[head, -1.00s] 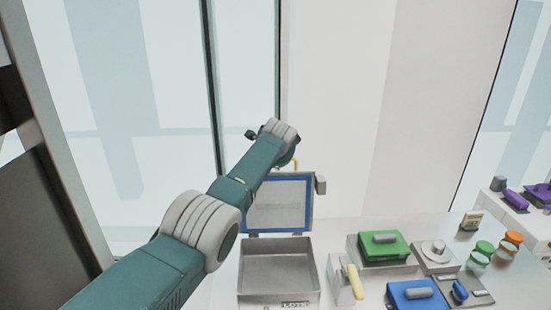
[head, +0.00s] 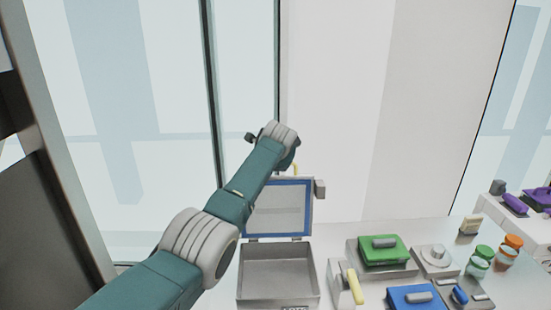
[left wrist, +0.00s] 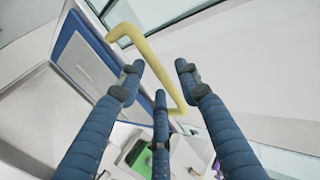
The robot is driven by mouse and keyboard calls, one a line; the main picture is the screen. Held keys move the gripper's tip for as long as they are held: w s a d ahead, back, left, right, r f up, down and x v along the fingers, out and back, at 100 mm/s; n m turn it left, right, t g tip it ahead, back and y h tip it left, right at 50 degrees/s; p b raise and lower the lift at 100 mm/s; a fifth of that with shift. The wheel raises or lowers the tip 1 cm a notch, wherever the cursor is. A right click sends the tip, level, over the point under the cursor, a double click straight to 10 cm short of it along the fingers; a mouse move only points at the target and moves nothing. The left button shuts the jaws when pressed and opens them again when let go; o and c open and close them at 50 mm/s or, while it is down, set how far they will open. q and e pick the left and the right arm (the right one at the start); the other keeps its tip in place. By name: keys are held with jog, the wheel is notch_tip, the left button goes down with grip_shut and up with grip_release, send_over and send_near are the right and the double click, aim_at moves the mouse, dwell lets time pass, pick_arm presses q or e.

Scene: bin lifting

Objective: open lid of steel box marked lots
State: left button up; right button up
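The steel box (head: 278,270) marked LOTS stands low in the head view, its label cut by the bottom edge. Its lid (head: 278,215) stands upright at the back, with a blue seal around its inner face; the inside looks empty. My left arm passes in front of the lid's left side, and the left gripper itself is hidden behind it in the head view. In the left wrist view, the gripper (left wrist: 160,85) has its three blue fingers spread apart. The yellow lid handle (left wrist: 160,65) runs across the gap between the fingertips; contact is unclear. My right gripper is not in view.
Right of the box are a container with a yellow handle (head: 354,285), a green-lidded box (head: 384,257), a blue-lidded box (head: 413,304) and small jars (head: 484,250). Purple items (head: 514,203) lie at the far right. A wall and window panels rise behind.

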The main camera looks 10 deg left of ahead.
pick_arm(q)
jog(key=v, duration=1.1)
jog(key=shift+a+f, duration=0.1)
jog(key=shift+f, duration=0.05)
